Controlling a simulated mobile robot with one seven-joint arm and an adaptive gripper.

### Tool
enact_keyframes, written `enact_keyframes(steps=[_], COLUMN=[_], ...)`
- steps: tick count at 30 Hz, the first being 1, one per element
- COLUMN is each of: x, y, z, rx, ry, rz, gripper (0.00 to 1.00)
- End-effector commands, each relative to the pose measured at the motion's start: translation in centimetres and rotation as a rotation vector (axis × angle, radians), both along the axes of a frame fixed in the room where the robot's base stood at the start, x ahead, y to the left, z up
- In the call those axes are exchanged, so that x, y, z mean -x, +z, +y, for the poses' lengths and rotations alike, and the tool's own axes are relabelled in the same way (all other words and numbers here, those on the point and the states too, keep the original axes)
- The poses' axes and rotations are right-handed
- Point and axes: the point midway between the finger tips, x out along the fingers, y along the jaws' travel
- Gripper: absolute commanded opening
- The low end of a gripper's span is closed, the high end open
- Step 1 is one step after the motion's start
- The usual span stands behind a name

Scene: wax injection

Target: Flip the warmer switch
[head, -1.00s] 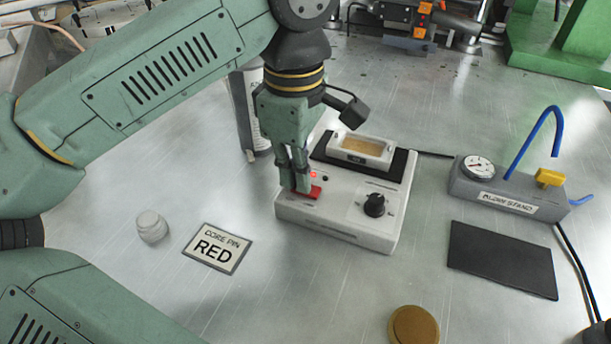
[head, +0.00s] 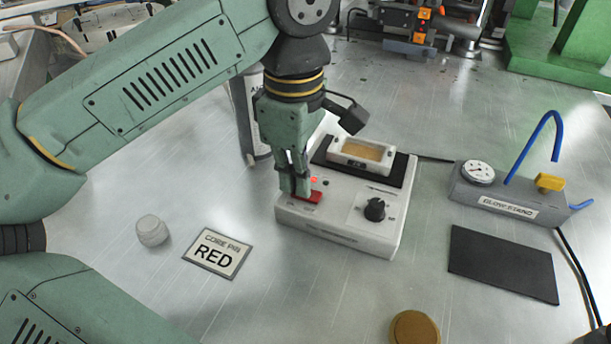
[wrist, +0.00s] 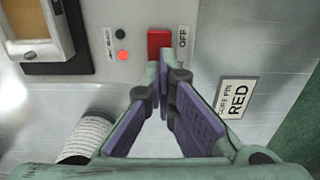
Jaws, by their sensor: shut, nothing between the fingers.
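The warmer (head: 340,232) is a white box with a black top plate and a wax-filled tray (head: 362,152). Its red switch (head: 314,197) is at the front left, and shows in the wrist view (wrist: 159,43) beside the word OFF. A red lamp glows near the switch (wrist: 122,55); a dark lamp (wrist: 120,34) sits beside it. My gripper (head: 296,192) is shut and empty, pointing down at the left part of the switch. In the wrist view its fingertips (wrist: 160,70) meet at the switch's near edge. I cannot tell whether they touch it. The fingers hide part of the switch.
A black knob (head: 375,208) stands right of the switch. A white cylinder (head: 257,125) stands behind my gripper. A CORE PIN RED card (head: 217,253) and a small white jar (head: 152,230) lie left. The blow stand (head: 505,200) and a black mat (head: 502,262) are at right.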

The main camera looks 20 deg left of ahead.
Motion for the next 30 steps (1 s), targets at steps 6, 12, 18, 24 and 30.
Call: enact_keyframes(steps=[6, 12, 18, 24, 30], x=[0.0, 0.0, 0.0, 0.0, 0.0], y=[-0.6, 1.0, 2.9, 4.4, 4.5], z=[-0.1, -0.1, -0.1, 0.0, 0.0], rx=[0.001, 0.001, 0.002, 0.001, 0.001], ry=[-0.002, -0.003, -0.002, -0.001, -0.001], rz=[0.000, -0.001, -0.001, 0.000, 0.000], gripper=[0.00, 0.00, 0.00, 0.00, 0.00])
